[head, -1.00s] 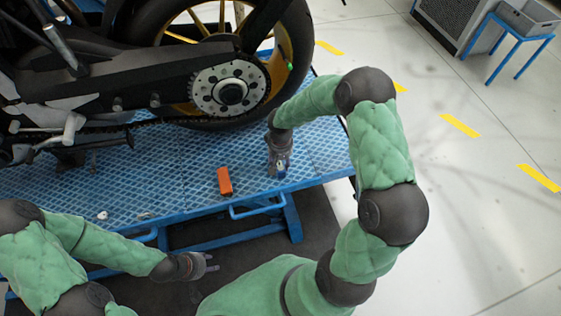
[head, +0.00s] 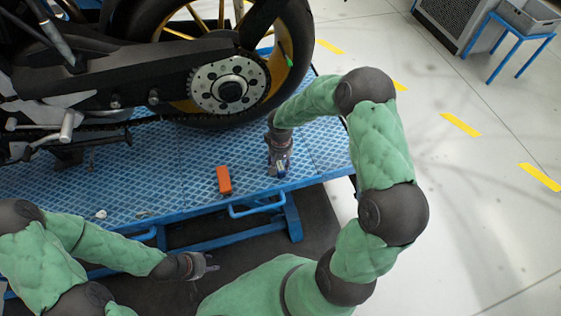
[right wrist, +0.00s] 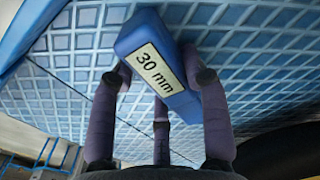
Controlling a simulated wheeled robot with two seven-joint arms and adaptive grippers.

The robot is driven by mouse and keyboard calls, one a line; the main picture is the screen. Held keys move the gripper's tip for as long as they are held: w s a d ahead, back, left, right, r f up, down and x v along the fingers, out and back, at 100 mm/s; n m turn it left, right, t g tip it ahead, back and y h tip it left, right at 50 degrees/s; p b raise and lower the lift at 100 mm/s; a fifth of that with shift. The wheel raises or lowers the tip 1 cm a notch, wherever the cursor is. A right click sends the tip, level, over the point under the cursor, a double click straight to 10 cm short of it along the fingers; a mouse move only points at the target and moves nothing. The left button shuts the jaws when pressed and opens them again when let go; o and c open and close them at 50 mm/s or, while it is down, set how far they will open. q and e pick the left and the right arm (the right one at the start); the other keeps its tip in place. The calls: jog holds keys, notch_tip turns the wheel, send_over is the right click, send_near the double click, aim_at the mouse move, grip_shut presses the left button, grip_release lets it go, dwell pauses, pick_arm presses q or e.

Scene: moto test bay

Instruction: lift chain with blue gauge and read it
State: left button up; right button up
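The blue gauge (right wrist: 182,100), a block with a white "30 mm" label, sits between the fingers of my right gripper (head: 279,170) in the right wrist view. The fingertips rest against both of its sides, so the gripper looks shut on it. In the head view, that gripper points down at the blue platform's right part; whether the gauge touches the platform cannot be told. The chain (head: 105,127) runs along the motorcycle's lower side to the rear sprocket (head: 229,90). My left gripper (head: 212,264) is empty in front of the platform's edge, its fingers apart.
An orange block (head: 224,180) lies on the blue platform (head: 180,178), left of my right gripper. The rear wheel (head: 298,62) stands behind that gripper. A blue handle bar (head: 257,208) sticks out from the front edge. Small pale bits (head: 101,214) lie at the left.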

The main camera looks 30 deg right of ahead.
jog(key=o, duration=0.3)
notch_tip(320, 180, up, 12)
jog(key=shift+s+r, duration=0.1)
dwell(0.5)
